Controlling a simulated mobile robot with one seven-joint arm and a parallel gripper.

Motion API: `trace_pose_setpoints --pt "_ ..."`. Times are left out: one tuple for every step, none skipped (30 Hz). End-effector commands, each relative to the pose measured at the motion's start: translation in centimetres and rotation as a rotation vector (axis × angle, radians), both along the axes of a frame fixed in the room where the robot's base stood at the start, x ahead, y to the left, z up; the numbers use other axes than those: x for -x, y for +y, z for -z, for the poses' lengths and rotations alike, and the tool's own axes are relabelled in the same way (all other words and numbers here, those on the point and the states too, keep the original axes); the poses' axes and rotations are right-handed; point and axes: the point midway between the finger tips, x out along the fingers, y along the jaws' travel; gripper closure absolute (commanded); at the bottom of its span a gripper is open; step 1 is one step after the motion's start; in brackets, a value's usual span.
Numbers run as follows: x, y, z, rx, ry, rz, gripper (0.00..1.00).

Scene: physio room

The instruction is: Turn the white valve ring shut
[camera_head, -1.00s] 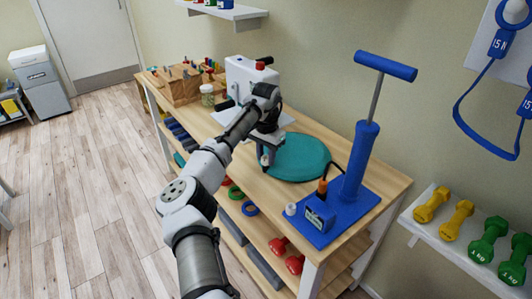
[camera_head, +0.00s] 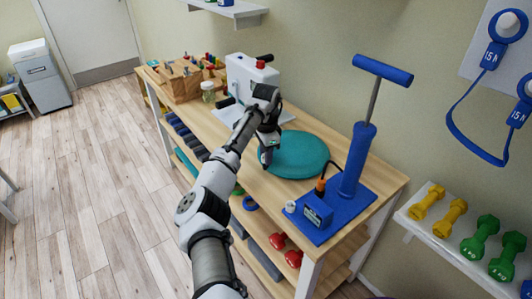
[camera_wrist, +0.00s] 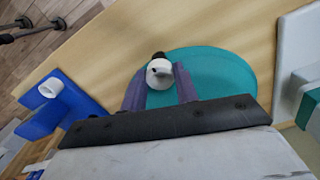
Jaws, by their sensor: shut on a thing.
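The white valve ring (camera_wrist: 160,73) shows in the wrist view as a round white piece with a grey pointer on it, at the edge of the teal cushion (camera_head: 296,155). A black piece sticks out behind it. My gripper (camera_wrist: 160,90) has its two purplish fingers on either side of the ring and is shut on it. In the head view my gripper (camera_head: 267,158) is low at the cushion's left edge, and it hides the ring there.
A blue pump (camera_head: 352,165) with a tall T-handle stands right of the cushion. A small white cylinder (camera_head: 290,207) sits on its base. A white device (camera_head: 248,80) and a wooden peg block (camera_head: 182,84) are farther back. Dumbbells (camera_head: 480,235) lie on the right shelf.

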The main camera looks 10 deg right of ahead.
Motion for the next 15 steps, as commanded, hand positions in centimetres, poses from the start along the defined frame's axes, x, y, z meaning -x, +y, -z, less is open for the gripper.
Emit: trace_pose_setpoints --pt "-0.02 -0.03 -0.05 0.001 -0.001 0.004 0.93" --pt "-0.02 -0.03 -0.05 0.001 -0.001 0.005 0.93" --pt "-0.02 -0.03 -0.05 0.001 -0.001 0.005 0.93" --pt "-0.02 -0.03 -0.05 0.0 -0.001 0.006 0.93" --pt "-0.02 -0.03 -0.04 0.0 -0.001 0.006 0.93" --pt "-0.02 -0.03 -0.04 0.0 -0.001 0.005 0.93" --pt "-0.02 -0.03 -0.05 0.0 -0.001 0.005 0.93" --pt "-0.02 -0.03 -0.05 0.001 -0.001 0.005 0.93" --pt "-0.02 -0.03 -0.05 0.001 -0.001 0.005 0.93" --pt "-0.02 -0.03 -0.05 0.001 -0.001 0.005 0.93" --pt "-0.02 -0.03 -0.05 0.001 -0.001 0.005 0.69" --pt "-0.01 -0.03 -0.05 0.001 -0.001 0.005 0.64" --pt "-0.01 -0.03 -0.05 0.001 -0.001 0.005 0.6" --pt "-0.01 -0.03 -0.05 0.001 -0.001 0.005 0.56" --pt "-0.01 -0.03 -0.05 0.001 -0.001 0.005 0.51"
